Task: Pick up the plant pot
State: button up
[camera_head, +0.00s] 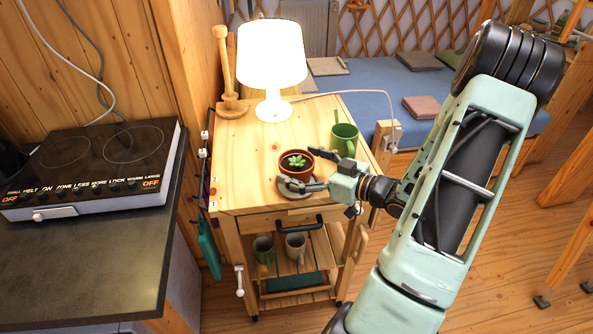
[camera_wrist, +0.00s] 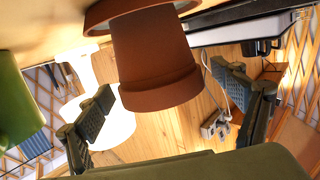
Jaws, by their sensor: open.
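The plant pot (camera_head: 297,173) is a small terracotta pot with a green succulent. It stands upright on a saucer (camera_head: 302,192) near the front of the wooden cart top. My gripper (camera_head: 301,168) reaches in from the right. Its fingers are open, one on the far side of the pot and one on the near side. In the wrist view the scene is upside down. The pot (camera_wrist: 158,62) shows there between the two spread fingers (camera_wrist: 165,80), with visible gaps on both sides. The succulent is hidden in that view.
A green mug (camera_head: 344,139) stands close behind my gripper. A lit white lamp (camera_head: 272,65) and a wooden stand (camera_head: 228,85) are at the cart's back. Two mugs (camera_head: 296,246) sit on the lower shelf. A counter with a hotplate (camera_head: 95,165) is at left.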

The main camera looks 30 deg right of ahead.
jog(key=shift+w+a, duration=0.2)
jog(key=shift+w, duration=0.15)
jog(key=shift+c, duration=0.4)
jog(key=c, duration=1.4)
jog(key=shift+c, duration=0.3)
